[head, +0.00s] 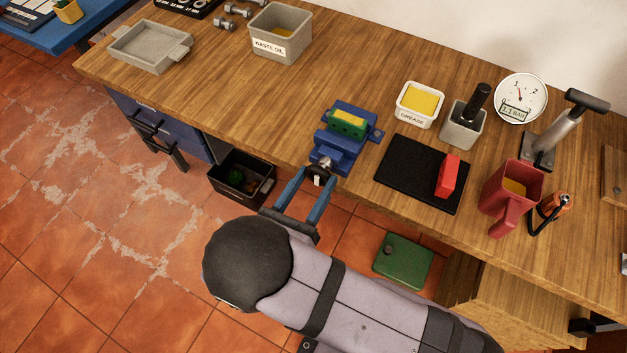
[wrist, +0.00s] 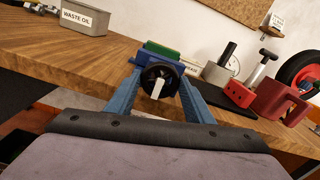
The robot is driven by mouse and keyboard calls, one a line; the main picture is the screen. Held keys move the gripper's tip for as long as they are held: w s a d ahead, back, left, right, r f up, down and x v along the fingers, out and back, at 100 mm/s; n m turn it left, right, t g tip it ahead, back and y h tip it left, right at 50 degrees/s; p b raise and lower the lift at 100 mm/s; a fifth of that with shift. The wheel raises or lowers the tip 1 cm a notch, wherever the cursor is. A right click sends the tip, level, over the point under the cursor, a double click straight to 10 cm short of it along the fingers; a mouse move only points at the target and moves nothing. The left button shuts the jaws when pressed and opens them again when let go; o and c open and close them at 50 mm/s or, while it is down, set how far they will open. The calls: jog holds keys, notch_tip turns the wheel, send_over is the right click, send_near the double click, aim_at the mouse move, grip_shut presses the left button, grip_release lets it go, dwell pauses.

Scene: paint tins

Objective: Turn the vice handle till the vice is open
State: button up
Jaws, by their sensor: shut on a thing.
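The blue vice (head: 334,150) is at the front edge of the wooden bench, and a green piece with a yellow top (head: 347,123) sits at its jaws. The vice also shows in the wrist view (wrist: 150,60). Its handle, a dark round wheel with a pale grip (wrist: 158,88), faces me off the bench edge. My gripper (head: 318,174) has its two blue fingers on either side of the wheel and is shut on it. How far apart the vice jaws stand is hidden by the green piece.
A black mat (head: 410,172) with a red block (head: 448,176) lies right of the vice. A grease tub (head: 420,103), a red jug (head: 510,192) and a waste oil bin (head: 280,35) stand on the bench.

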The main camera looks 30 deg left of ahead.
jog(key=o, duration=1)
jog(key=shift+o, duration=0.2)
jog(key=s+b, duration=0.1)
jog(key=s, duration=0.6)
jog(key=shift+s+b, duration=0.2)
jog(key=shift+b, duration=0.2)
